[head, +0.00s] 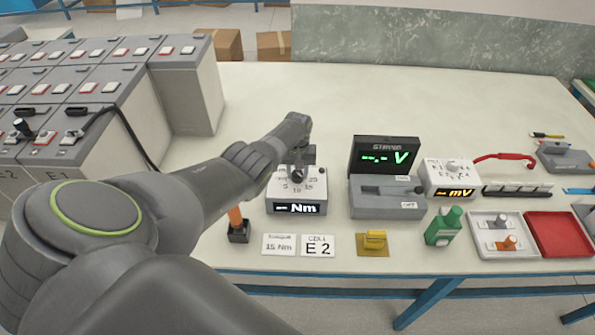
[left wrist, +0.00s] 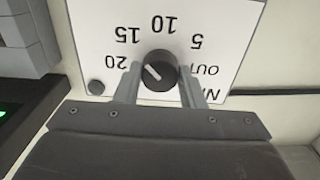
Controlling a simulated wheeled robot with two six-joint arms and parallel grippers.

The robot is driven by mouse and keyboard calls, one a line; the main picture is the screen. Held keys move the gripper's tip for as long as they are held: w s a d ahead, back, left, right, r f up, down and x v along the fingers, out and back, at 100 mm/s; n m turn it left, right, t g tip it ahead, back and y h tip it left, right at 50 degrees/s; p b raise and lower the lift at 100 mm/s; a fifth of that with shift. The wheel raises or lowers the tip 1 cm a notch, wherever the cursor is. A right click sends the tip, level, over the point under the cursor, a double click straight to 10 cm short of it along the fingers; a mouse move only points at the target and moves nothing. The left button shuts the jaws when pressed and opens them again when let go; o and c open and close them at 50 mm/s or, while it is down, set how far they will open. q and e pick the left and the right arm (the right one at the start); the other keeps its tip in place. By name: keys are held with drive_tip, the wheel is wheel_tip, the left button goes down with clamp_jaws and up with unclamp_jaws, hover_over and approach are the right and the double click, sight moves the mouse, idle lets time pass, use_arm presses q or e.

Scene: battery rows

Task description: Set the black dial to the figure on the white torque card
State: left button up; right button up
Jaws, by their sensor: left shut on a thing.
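The white torque card (head: 279,245) lies flat near the table's front edge and reads 15 Nm. Behind it stands the grey and white torque box (head: 297,191), whose lit display shows dashes and Nm. My left gripper (head: 298,168) is over the box's top. In the left wrist view, my left gripper (left wrist: 159,70) is shut on the black dial (left wrist: 160,73), one finger on each side. The white scale, seen upside down, carries 5, 10, 15, 20 and OUT. The dial's white line slants up-left, roughly toward the 15 to 20 side; its exact setting is hard to tell.
A cell card (head: 318,246) reading E 2 lies right of the torque card. A black stand (head: 239,231) with an orange-handled tool is at left. A tester (head: 386,196) and a mV box (head: 450,179) stand to the right. Grey battery rows (head: 184,93) fill the left.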

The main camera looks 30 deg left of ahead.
sight(297, 173)
use_arm(q)
drive_tip(key=shift+w+r, duration=0.1)
drive_tip(key=o, duration=1)
drive_tip(key=shift+r+p, duration=0.7)
drive_tip(key=shift+r, duration=1.1)
wheel_tip(297, 173, up, 14)
drive_tip(key=b, duration=0.2)
drive_tip(key=shift+f, duration=0.15)
